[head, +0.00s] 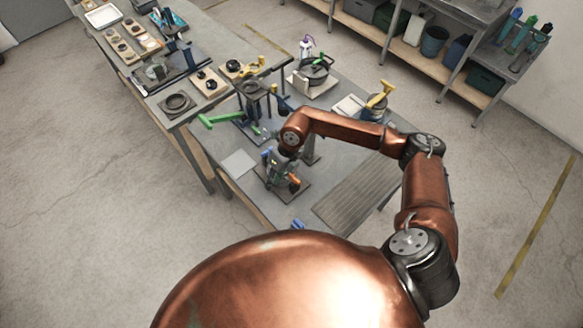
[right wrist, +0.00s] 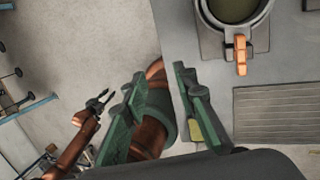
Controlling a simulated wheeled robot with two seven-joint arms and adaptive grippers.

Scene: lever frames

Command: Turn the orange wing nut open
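The orange wing nut (right wrist: 241,55) shows in the right wrist view as a short orange bar at the rim of a round grey fixture (right wrist: 207,22) on a dark plate. In the head view it is a small orange piece (head: 294,181) near the table's front corner. In the head view my right gripper (head: 273,163) is small and partly hidden beside the fixture. My left gripper (right wrist: 104,99) shows small in the wrist view.
A ribbed grey mat (head: 357,192) lies right of the fixture. A green-handled fixture (head: 222,119), a black round pot (head: 314,72) and a yellow-handled device (head: 380,95) stand farther back. Open floor lies left of the table.

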